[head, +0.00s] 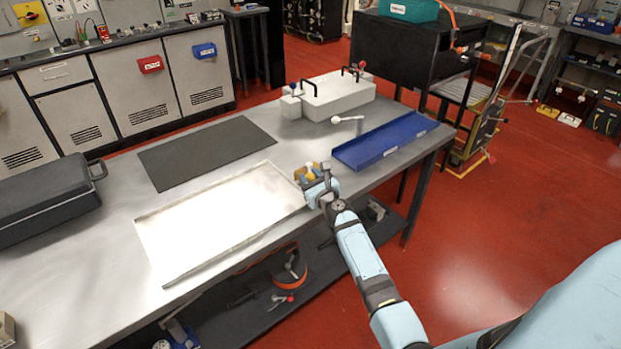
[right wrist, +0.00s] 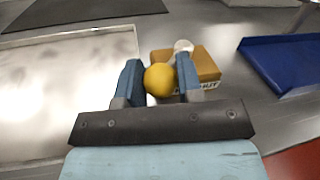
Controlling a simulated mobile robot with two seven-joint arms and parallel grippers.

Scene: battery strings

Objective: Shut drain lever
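The drain lever shows as a yellow ball knob (right wrist: 160,80) in the right wrist view, in front of a tan block (right wrist: 208,67). The block's label is partly hidden; the letters "HUT" show. A whitish round part (right wrist: 183,45) sits at the block's top, partly behind a finger. My right gripper (right wrist: 160,82) is open, with the knob between its fingers and a gap visible on the left side. In the head view my right gripper (head: 317,184) is at the table's front edge, covering most of the block. My left gripper is not in view.
A shallow metal tray (head: 165,218) lies left of my gripper and a blue tray (head: 385,145) to its right. A white box (head: 338,96) with black handles stands behind. A dark mat (head: 207,150) and black case (head: 45,205) lie farther left.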

